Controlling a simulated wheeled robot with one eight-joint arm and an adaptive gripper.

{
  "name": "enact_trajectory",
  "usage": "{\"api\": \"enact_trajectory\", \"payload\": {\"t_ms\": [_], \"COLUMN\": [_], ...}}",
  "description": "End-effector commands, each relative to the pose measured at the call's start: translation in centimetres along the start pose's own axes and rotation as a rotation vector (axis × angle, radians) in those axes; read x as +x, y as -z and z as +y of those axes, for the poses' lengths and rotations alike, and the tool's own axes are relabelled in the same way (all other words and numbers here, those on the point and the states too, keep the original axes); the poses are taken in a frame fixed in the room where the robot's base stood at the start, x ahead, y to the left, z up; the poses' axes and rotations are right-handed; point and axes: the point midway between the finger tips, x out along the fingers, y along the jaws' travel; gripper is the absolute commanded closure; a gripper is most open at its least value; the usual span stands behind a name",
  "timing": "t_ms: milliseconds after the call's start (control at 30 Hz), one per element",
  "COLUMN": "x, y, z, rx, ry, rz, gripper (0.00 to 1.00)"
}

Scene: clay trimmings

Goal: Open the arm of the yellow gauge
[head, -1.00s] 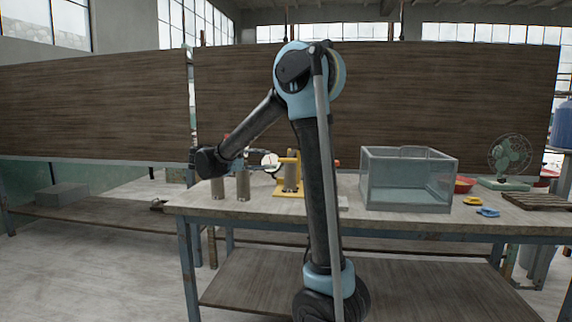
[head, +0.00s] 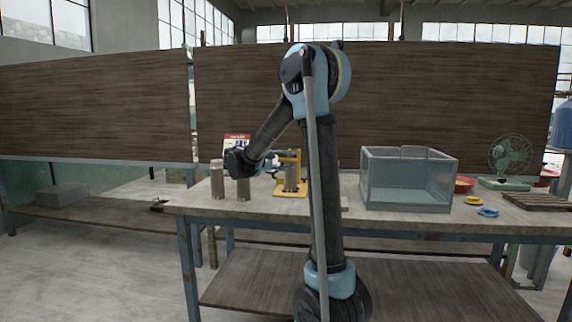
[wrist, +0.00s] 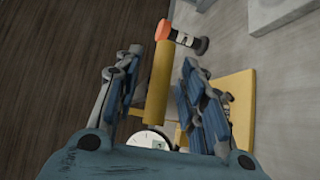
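The yellow gauge (head: 303,165) stands on its flat yellow base on the table, partly hidden by my arm in the head view. In the wrist view its yellow bar (wrist: 159,88) runs between my fingers and ends in an orange tip (wrist: 164,30). A dark cylinder with a pale label (wrist: 185,40) is beside that tip. The gauge's white dial (wrist: 149,139) is partly hidden by my gripper's body. The yellow base (wrist: 240,100) shows at right. My gripper (wrist: 160,60) is open around the bar, with a visible gap on each side.
Grey cylinders (head: 217,180) stand left of the gauge, close to my gripper. A red and white card (head: 237,141) is behind. A clear tank (head: 405,190) stands to the right, with small yellow and blue pieces (head: 487,212) and a fan (head: 509,157) beyond it.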

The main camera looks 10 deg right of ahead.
Motion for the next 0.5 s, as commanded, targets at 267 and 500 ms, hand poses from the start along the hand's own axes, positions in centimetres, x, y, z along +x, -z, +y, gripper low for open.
{"api": "enact_trajectory", "payload": {"t_ms": [267,500], "x": [0.01,-0.37], "y": [0.0,0.2], "z": [-0.01,-0.09], "rx": [0.0,-0.001], "ry": [0.0,0.001], "rz": [0.0,0.002], "gripper": [0.76,1.0]}}
